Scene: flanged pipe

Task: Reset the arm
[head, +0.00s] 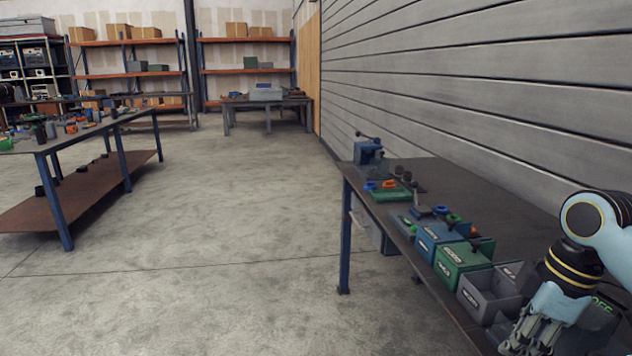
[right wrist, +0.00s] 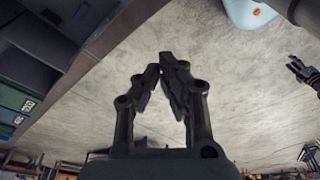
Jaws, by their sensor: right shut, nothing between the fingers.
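My right arm comes in at the right edge of the head view, over the near end of the right workbench (head: 473,193). My right gripper (head: 525,338) hangs low beside the grey bin, partly cut off by the lower edge. In the right wrist view its two dark fingers (right wrist: 164,72) come together at the tips with nothing between them. What looks like my left gripper (right wrist: 301,72) shows small at the right edge of the right wrist view, over the floor. Its fingers are too small to read. It is not in the head view.
A blue bin (head: 436,238), a green bin (head: 462,259) and a grey bin (head: 490,293) line the bench's front edge. A blue vise (head: 368,152) stands at its far end. Another table (head: 85,131) stands left. The floor (head: 230,230) between is clear.

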